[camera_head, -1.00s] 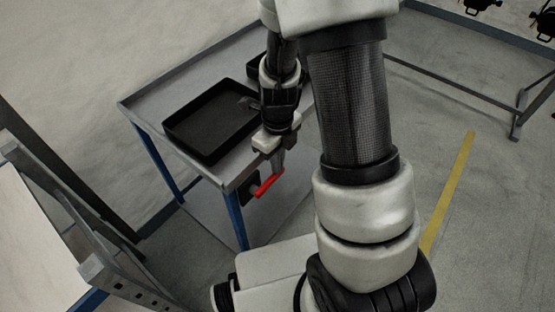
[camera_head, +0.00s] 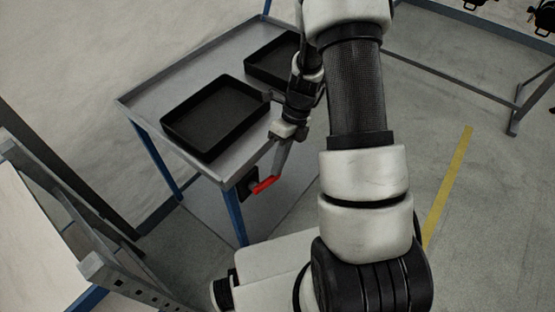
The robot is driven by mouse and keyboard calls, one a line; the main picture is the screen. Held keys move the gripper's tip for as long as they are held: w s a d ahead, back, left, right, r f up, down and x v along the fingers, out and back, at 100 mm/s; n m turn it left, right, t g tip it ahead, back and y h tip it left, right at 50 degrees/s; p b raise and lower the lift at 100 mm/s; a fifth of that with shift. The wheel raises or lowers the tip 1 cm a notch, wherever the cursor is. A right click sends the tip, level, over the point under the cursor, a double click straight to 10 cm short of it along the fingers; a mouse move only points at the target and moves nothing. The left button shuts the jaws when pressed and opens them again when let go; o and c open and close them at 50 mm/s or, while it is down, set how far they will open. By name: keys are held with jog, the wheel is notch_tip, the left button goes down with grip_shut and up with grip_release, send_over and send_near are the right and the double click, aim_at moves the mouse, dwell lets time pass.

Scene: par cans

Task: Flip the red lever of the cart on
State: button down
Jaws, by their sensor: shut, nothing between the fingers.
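The cart (camera_head: 201,73) has a grey top and blue legs. Its red lever (camera_head: 265,185) sticks out to the right from a dark mount (camera_head: 247,184) on the cart's front side, below the top's edge. My gripper (camera_head: 278,172) points down just above the lever's outer end. Its fingers are shut with nothing held. The fingertips look very close to the red lever; I cannot tell whether they touch it.
Two black trays stand on the cart top, a nearer one (camera_head: 214,117) and a farther one (camera_head: 272,60). A metal rack (camera_head: 100,262) stands at the lower left. Open floor with a yellow line (camera_head: 452,182) lies to the right.

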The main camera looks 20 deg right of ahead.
jog(key=shift+f+g+y, duration=0.3)
jog(key=shift+f+y, duration=0.1)
jog(key=shift+f, duration=0.2)
jog(key=shift+a+f, duration=0.1)
jog(key=shift+f, duration=0.8)
jog(key=shift+r+p, duration=0.1)
jog(key=shift+p, duration=0.25)
jog(key=shift+r+p, duration=0.7)
jog(key=p+v, duration=0.2)
jog(key=v, duration=1.5)
jog(key=shift+r, duration=0.25)
jog(key=shift+s, duration=0.1)
